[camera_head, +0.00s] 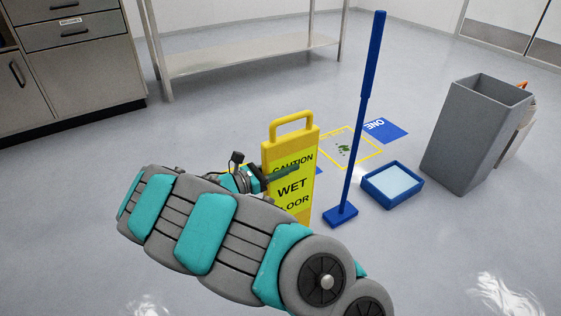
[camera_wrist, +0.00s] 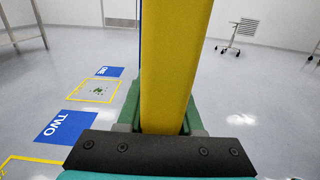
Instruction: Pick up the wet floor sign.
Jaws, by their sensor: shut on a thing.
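The yellow wet floor sign (camera_head: 291,180) stands upright in the middle of the head view, with a loop handle on top and black lettering. My gripper (camera_head: 277,176) is at the sign's left side, with a green finger across its front face. In the wrist view the sign's yellow edge (camera_wrist: 176,70) runs up between the fingers of my gripper (camera_wrist: 165,118), which is shut on it. My arm hides the sign's lower part, so I cannot tell whether it touches the floor.
A blue long-handled tool (camera_head: 363,120) stands just right of the sign. Farther right are a blue tray (camera_head: 393,203) and a grey bin (camera_head: 465,140). Blue and yellow floor markings (camera_head: 386,130) lie behind. A steel table (camera_head: 250,52) and cabinet (camera_head: 75,75) stand at the back left.

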